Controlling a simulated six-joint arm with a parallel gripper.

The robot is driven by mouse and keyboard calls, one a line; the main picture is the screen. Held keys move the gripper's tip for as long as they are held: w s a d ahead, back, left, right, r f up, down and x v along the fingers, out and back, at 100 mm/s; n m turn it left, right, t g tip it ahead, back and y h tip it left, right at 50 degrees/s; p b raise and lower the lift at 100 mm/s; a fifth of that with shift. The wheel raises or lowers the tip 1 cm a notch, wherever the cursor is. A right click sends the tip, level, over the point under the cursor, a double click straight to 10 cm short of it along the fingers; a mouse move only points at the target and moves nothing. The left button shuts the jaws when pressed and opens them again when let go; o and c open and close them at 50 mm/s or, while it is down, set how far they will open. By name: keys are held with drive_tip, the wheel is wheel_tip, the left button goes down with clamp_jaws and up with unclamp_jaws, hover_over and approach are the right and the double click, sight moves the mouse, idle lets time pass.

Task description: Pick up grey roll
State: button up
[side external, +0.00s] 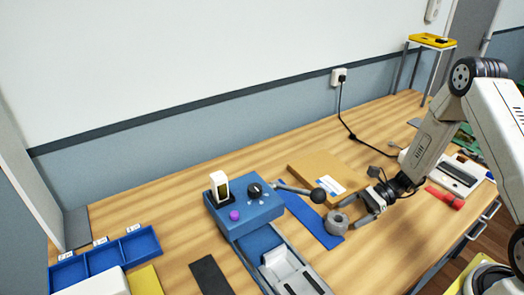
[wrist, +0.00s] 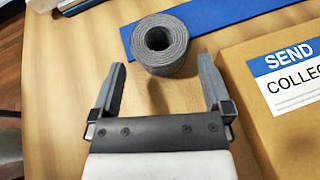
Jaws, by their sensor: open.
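The grey roll (wrist: 160,45) is a wound strap with a hole in its middle. In the wrist view it lies on the wooden table just beyond the fingertips of my gripper (wrist: 160,72), roughly centred between them. My gripper is open, with nothing between its fingers. In the side view the grey roll (side external: 337,222) is on the table, just left of my gripper (side external: 366,208).
A blue strap (wrist: 215,20) lies flat behind the roll. A cardboard box (wrist: 275,85) labelled "SEND" is close to the right finger in the wrist view. A blue machine (side external: 245,208) with a lever stands left of the roll in the side view.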

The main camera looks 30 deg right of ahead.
sight(332, 220)
drive_tip(key=shift+a+f, duration=0.1)
drive_tip(key=shift+a, duration=0.1)
drive_tip(key=shift+x, duration=2.5)
drive_tip(key=shift+c, duration=0.2)
drive_tip(key=c, duration=1)
drive_tip(key=shift+o, duration=0.2)
drive_tip(key=shift+r, duration=1.05)
drive_tip(key=s+r, duration=1.1)
drive_tip(key=s, duration=0.3)
